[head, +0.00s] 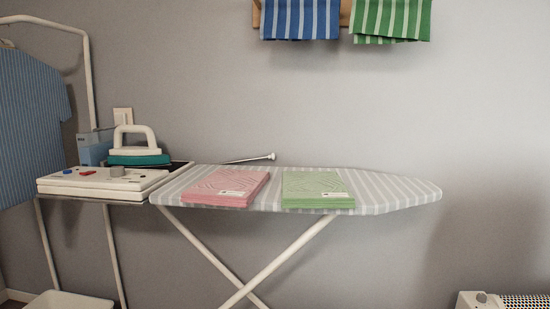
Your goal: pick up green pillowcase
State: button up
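A folded green pillowcase (316,187) lies flat on the striped grey ironing board (400,193), near the middle of its top. It has a small white label near its front edge. A folded pink pillowcase (226,186) lies to its left on the same board, with a small gap between them. My gripper does not show in the head view, so its state and place cannot be seen.
A teal and white iron (137,150) and a white control box (103,181) stand at the board's left end. A blue striped shirt (32,125) hangs far left. Striped towels (300,18) hang on the wall above. A white heater (500,300) is low right. The board's right end is clear.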

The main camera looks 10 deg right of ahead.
aim_at(300, 189)
jog(key=u, duration=0.85)
jog(key=k, duration=0.45)
jog(key=u, duration=0.3)
